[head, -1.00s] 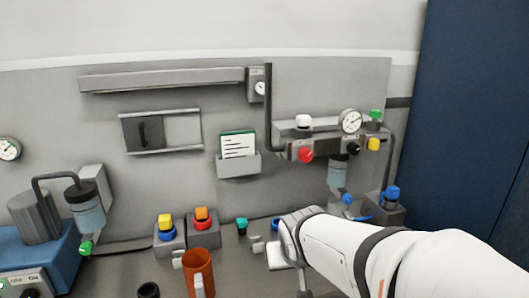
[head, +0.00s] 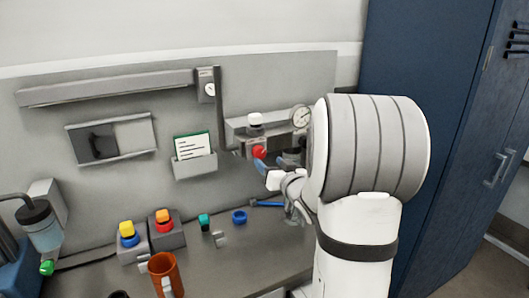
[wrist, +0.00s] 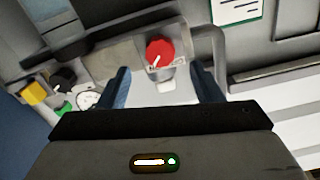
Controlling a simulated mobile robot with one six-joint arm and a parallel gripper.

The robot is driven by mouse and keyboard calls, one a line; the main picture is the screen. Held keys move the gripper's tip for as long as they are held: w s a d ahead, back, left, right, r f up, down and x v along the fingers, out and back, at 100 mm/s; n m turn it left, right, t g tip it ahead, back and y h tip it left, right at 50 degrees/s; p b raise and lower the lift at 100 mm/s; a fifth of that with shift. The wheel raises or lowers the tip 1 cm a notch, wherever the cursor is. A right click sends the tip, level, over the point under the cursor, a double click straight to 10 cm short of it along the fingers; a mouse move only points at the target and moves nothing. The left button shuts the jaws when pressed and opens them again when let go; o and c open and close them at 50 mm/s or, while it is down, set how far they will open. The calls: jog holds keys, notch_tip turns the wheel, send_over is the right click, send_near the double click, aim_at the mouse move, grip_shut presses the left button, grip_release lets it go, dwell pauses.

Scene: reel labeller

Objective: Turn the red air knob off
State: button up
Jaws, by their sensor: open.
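The red air knob (head: 259,152) is on the front of the grey air unit on the back wall. In the wrist view, which looks upside down, the red knob (wrist: 160,50) has a white pointer mark and sits just beyond the fingertips, between them. My gripper (head: 268,168) is in front of the knob, with its dark blue fingers near it. In the wrist view my gripper (wrist: 163,80) is open, fingers apart on either side, with nothing held. The fingers seem not to touch the knob. My arm hides the right part of the air unit in the head view.
A white knob (head: 254,119) and a round gauge (head: 301,117) are above the red knob. A black knob (wrist: 63,78) and a yellow knob (wrist: 35,92) are beside it. A card holder (head: 195,166) hangs to the left. An orange mug (head: 165,272) stands on the bench.

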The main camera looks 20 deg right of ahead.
aim_at(261, 154)
jog(key=w+p, duration=0.1)
jog(key=w, duration=0.5)
jog(key=shift+w+a+p, duration=0.1)
jog(key=shift+w+p, duration=0.05)
jog(key=shift+p, duration=0.15)
